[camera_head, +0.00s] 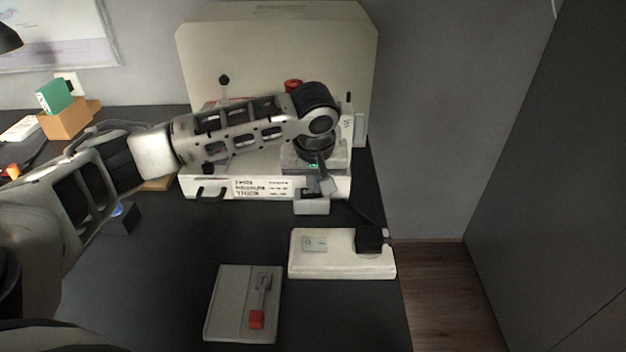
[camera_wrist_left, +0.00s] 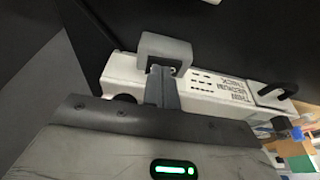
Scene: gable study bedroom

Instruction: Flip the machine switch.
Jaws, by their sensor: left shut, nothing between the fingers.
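The white machine (camera_head: 215,187) stands at the back of the dark desk, with printed lettering on its front; the front also shows in the left wrist view (camera_wrist_left: 215,92). My left gripper (camera_head: 322,187) is shut and empty at the right end of that front. In the left wrist view its fingertips (camera_wrist_left: 163,82) reach a light grey bracket-shaped part (camera_wrist_left: 165,47) on the machine; I cannot tell whether they touch it. That part also shows in the head view (camera_head: 311,207). The switch itself cannot be made out; the gripper and arm cover much of that area.
A grey plate (camera_head: 228,310) with a red-tipped lever (camera_head: 257,318) lies at the front. A white block (camera_head: 340,267) with a black plug (camera_head: 369,240) lies to its right. A dark box (camera_head: 123,220) with a blue light stands left. The desk between is clear.

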